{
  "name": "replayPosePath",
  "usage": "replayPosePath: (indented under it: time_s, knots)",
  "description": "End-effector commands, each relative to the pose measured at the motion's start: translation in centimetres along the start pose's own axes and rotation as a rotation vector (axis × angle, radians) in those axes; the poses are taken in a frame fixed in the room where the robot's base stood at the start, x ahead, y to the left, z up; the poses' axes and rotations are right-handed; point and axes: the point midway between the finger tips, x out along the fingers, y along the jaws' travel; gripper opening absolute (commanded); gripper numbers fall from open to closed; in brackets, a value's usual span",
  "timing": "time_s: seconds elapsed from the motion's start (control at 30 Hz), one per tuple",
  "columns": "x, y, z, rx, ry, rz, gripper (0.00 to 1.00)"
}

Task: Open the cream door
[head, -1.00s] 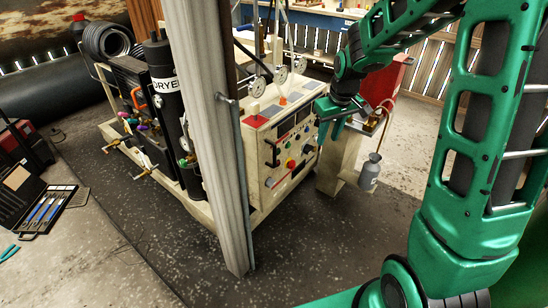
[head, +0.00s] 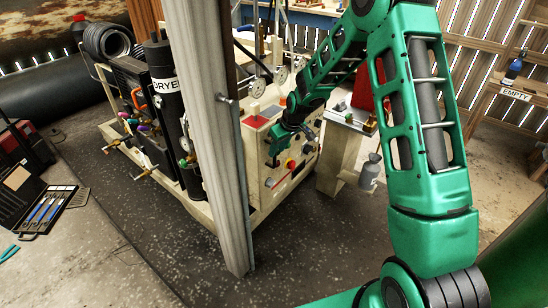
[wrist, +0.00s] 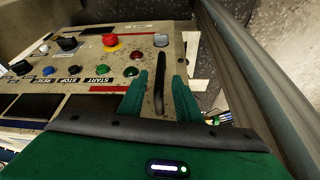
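The cream door (head: 255,175) appears to be the upright, cream control panel on the compressor cabinet, partly hidden by my arm in the head view. In the wrist view, its face (wrist: 142,58) bears buttons, knobs and a dark bar handle (wrist: 160,82). My gripper (head: 276,144) is in front of the panel in the head view. In the wrist view, my gripper (wrist: 160,95) is open, with one green finger on each side of the handle and gaps visible between. The door looks shut.
A wooden post (head: 222,150) stands close left of the cabinet. A black dryer cylinder (head: 170,115) stands at left.

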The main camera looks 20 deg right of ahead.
Motion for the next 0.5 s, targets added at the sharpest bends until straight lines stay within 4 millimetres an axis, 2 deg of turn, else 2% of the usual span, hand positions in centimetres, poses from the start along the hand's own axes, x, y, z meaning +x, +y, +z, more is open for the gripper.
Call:
replayPosePath:
  time_s: [0.03, 0.2, 0.5]
  knots:
    - [1.1, -0.1, 0.1, 0.000, -0.003, -0.002, 0.31]
    - [3.5, 0.0, 0.1, 0.000, -0.002, -0.001, 0.31]
    - [5.5, 0.0, 0.0, 0.000, 0.000, 0.000, 0.31]
